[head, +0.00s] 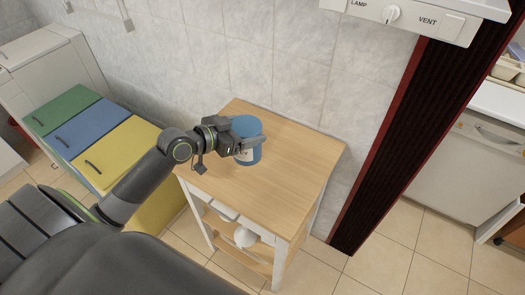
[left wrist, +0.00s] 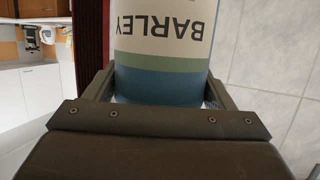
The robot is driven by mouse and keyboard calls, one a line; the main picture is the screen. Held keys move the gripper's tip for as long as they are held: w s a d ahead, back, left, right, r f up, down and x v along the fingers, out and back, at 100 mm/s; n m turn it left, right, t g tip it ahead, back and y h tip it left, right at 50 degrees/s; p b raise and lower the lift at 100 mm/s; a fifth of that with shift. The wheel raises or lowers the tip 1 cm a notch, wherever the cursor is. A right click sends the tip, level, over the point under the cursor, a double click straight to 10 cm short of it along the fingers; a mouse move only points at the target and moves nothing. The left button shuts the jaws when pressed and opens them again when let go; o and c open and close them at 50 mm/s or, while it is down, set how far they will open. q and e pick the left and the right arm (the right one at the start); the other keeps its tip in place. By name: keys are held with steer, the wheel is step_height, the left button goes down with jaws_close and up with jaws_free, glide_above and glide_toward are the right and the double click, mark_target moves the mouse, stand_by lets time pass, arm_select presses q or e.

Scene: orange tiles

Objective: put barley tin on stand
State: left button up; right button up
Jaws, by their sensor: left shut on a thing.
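The barley tin is a blue cylinder (head: 248,128) with a pale label, seen in the head view over the wooden-topped stand (head: 296,157). In the left wrist view the tin (left wrist: 165,50) shows the word BARLEY upside down, with a green band and a blue end. My left gripper (head: 250,146) is shut on the tin, with a finger on each side of it. The tin looks upright; whether its base touches the stand's top I cannot tell. My right gripper is not in view.
Green, blue and yellow cabinets (head: 128,150) stand left of the stand. A tiled wall (head: 290,60) is behind it, and a dark red-edged door frame (head: 385,150) rises to the right. A white object (head: 245,237) sits on the stand's lower shelf. The stand's top is otherwise clear.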

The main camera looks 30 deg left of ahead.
arm_select(q)
steer(key=shift+n+t+y, duration=0.4)
steer(key=shift+n+y, duration=0.3)
steer(key=a, duration=0.1)
steer(key=w+a+f, duration=0.1)
steer(key=a, duration=0.1)
steer(key=shift+w+a+f, duration=0.25)
steer(key=shift+w+f, duration=0.1)
steer(key=shift+w, duration=0.05)
step_height(320, 180, down, 4)
steer(key=shift+f, duration=0.1)
steer(key=shift+d+f, duration=0.15)
steer(key=shift+f, duration=0.4)
steer(key=shift+f+b, duration=0.3)
steer(key=shift+f, duration=1.4)
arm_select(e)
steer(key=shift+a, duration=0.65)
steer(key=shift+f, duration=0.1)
arm_select(q)
steer(key=shift+f, duration=0.1)
steer(key=o, duration=1.3)
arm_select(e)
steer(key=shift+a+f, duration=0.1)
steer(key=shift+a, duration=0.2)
